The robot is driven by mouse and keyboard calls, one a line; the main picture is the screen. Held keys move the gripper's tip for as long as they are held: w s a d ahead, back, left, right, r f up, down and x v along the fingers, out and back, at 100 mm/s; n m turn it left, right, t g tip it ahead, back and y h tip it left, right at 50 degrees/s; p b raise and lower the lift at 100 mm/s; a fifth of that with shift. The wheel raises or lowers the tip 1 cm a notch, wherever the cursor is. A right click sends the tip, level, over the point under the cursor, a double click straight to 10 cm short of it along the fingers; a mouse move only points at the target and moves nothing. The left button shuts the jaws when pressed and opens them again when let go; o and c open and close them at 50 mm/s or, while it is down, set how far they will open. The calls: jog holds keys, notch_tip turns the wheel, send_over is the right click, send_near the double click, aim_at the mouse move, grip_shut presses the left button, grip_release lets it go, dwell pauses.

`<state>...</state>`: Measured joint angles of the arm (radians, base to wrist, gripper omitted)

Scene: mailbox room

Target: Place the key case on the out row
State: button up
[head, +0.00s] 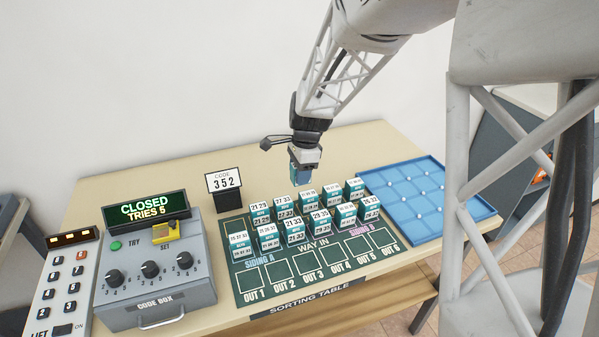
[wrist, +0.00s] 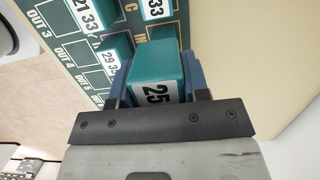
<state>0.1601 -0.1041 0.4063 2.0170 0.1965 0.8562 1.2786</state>
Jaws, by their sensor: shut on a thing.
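My gripper (head: 301,178) is shut on a teal case with a white label, of which "25" is readable in the wrist view (wrist: 154,72). The blue fingers (wrist: 155,80) press on its two sides. The held case looks raised above the board, over the back of the rows. I cannot tell which case is the key case. Similar teal cases with number labels stand in two rows on the green sorting board, such as the front-left one (head: 239,243). The out row (head: 308,263), with squares OUT 1 to OUT 6, lies empty along the board's front.
A code stand (head: 226,184) showing 352 stands behind the board. A grey code box (head: 155,285) is at the left, its display (head: 146,210) reading "CLOSED TRIES 5". A blue divided tray (head: 425,222) lies at the right. Standing cases fill the space between my gripper and the out row.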

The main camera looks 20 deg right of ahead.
jog(key=shift+s+a, duration=0.1)
jog(key=s+a+f, duration=0.2)
jog(key=s+a, duration=0.3)
jog(key=s, duration=0.6)
jog(key=s+a+f, duration=0.2)
jog(key=s+a, duration=0.3)
jog(key=s, duration=0.6)
jog(key=s+a+f, duration=0.2)
jog(key=s+a, duration=0.3)
jog(key=s, duration=0.6)
jog(key=shift+a+f, duration=0.1)
jog(key=shift+a, duration=0.05)
send_over(247, 281)
jog(key=shift+d+f, duration=0.2)
jog(key=shift+f, duration=0.55)
jog(key=shift+f, duration=1.75)
jog(key=shift+f, duration=0.2)
